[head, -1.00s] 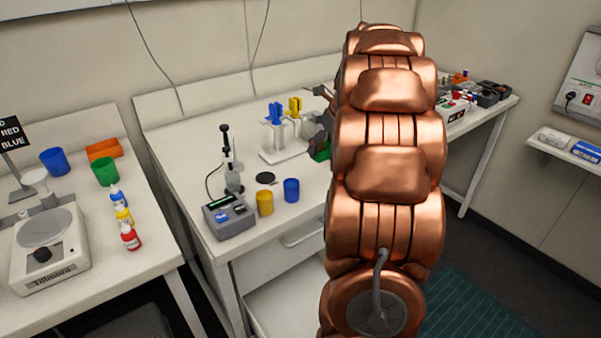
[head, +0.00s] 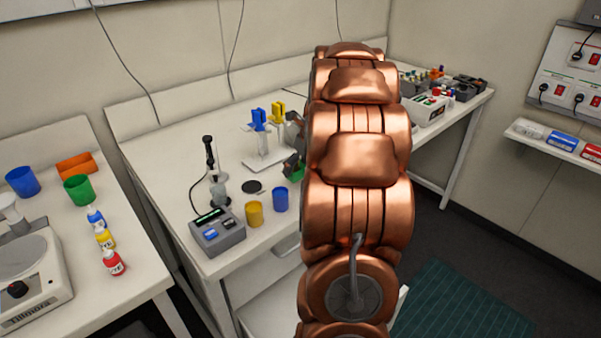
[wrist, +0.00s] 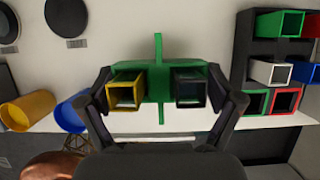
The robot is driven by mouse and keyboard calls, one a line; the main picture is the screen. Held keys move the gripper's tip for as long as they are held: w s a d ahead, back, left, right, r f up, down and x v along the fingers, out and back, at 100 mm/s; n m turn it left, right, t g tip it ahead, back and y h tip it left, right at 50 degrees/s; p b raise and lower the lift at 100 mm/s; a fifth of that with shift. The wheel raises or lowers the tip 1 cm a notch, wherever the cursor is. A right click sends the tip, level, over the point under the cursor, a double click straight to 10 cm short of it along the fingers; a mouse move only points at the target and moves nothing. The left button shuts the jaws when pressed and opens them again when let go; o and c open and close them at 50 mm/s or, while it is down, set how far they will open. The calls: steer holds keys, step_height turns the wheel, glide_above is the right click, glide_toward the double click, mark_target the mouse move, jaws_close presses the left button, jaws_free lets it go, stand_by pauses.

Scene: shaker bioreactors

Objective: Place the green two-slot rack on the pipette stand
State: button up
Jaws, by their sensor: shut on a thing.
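The green two-slot rack (wrist: 157,72) is gripped between the fingers of my gripper (wrist: 160,92) in the wrist view. Its two square slots face the camera, one framed yellow and one dark. In the head view only a green bit of it (head: 297,173) shows beside my arm, which hides most of the gripper. The white pipette stand (head: 259,161) is on the middle bench, left of and behind the gripper. A blue piece (head: 258,119) and a yellow piece (head: 277,112) sit at its top. I cannot make out the stand in the wrist view.
A black holder with several coloured square openings (wrist: 262,75) is right of the rack in the wrist view.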

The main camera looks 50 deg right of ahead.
mark_target(301, 174)
steer(key=shift+f, duration=1.45)
steer(key=shift+f, duration=0.1)
steer(key=o, duration=0.8)
steer(key=shift+o, duration=0.2)
